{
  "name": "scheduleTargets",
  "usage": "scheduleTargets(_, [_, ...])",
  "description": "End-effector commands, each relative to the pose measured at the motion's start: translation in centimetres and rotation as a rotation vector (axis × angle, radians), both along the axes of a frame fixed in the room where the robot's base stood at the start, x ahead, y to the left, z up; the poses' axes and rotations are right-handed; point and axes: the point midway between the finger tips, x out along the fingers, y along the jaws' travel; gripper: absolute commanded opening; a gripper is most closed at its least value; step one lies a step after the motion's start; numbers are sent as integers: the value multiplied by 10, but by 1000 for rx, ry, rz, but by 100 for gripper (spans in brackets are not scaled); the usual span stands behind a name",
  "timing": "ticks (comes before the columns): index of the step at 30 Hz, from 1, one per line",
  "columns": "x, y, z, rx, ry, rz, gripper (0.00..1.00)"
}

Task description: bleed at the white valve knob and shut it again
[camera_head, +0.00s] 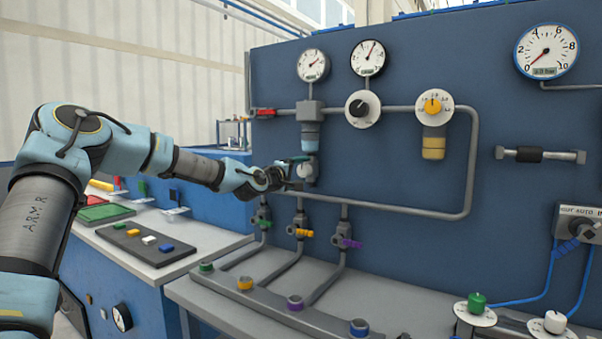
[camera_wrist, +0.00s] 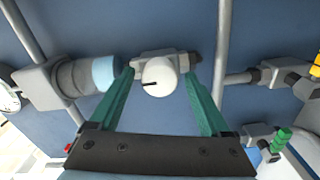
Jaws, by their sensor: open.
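The white valve knob (camera_wrist: 160,77) is round with a short dark mark on its face. It sits on a grey fitting against the blue panel. In the head view the knob (camera_head: 305,170) shows just below the blue-banded filter body, partly behind my gripper. My gripper (camera_head: 284,170) reaches it from the left. In the wrist view my gripper (camera_wrist: 161,84) is open, with one green finger on each side of the knob. I see space between the fingers and the knob's sides. Whether the fingertips touch the fitting behind it I cannot tell.
The filter body (camera_head: 310,137) is close above the knob. A grey pipe (camera_head: 400,210) runs below it. Valves with green (camera_head: 262,220), yellow (camera_head: 300,233) and purple (camera_head: 350,243) handles hang underneath. Two gauges (camera_head: 312,65) (camera_head: 368,58) are higher up.

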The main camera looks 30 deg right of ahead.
Motion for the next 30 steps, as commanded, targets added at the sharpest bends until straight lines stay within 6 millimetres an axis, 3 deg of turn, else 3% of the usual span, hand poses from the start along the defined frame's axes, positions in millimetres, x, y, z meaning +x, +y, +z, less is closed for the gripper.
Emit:
scheduleTargets(8, [-11,21,-2,1,-2,1,81])
scheduleTargets(16, [-39,74,-2,2,-3,2,81])
scheduleTargets(30, [-53,94,0,0,-1,0,81])
